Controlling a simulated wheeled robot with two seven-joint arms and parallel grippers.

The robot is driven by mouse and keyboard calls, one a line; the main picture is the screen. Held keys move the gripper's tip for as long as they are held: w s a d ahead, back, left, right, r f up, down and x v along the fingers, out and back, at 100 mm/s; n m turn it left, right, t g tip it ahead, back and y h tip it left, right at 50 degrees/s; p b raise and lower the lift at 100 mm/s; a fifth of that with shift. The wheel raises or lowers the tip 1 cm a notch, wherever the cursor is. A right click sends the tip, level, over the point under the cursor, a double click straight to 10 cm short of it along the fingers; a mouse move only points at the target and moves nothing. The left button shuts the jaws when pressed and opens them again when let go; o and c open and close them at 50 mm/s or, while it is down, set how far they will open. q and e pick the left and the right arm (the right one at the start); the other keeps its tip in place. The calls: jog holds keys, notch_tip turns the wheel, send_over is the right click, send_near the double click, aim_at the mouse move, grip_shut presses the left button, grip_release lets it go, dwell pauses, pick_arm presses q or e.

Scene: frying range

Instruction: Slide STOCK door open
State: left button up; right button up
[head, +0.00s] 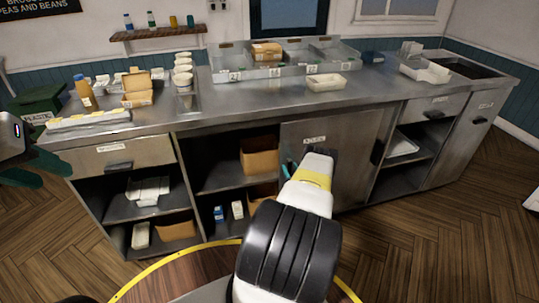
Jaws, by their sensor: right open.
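The STOCK door (352,150) is a grey metal panel under the counter, with a label (314,139) near its top and a dark handle (377,152) at its right side. It covers the right part of the middle bay; shelves show to its left. My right gripper (306,163) is in front of the door's left part, below the label and left of the handle. It is open, its teal finger showing at left; my wrist hides the rest, so contact cannot be told. My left gripper (42,170) is at the far left, beside the counter, its jaw gap unclear.
The counter (235,104) carries a divided rack (285,72), cartons, stacked cups (183,72) and a tray (326,82). Cardboard boxes (259,157) stand on the shelves left of the door. A drawer with a handle (118,167) is at left.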

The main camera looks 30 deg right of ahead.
jog(key=v, duration=0.7)
jog(key=shift+s, duration=0.4)
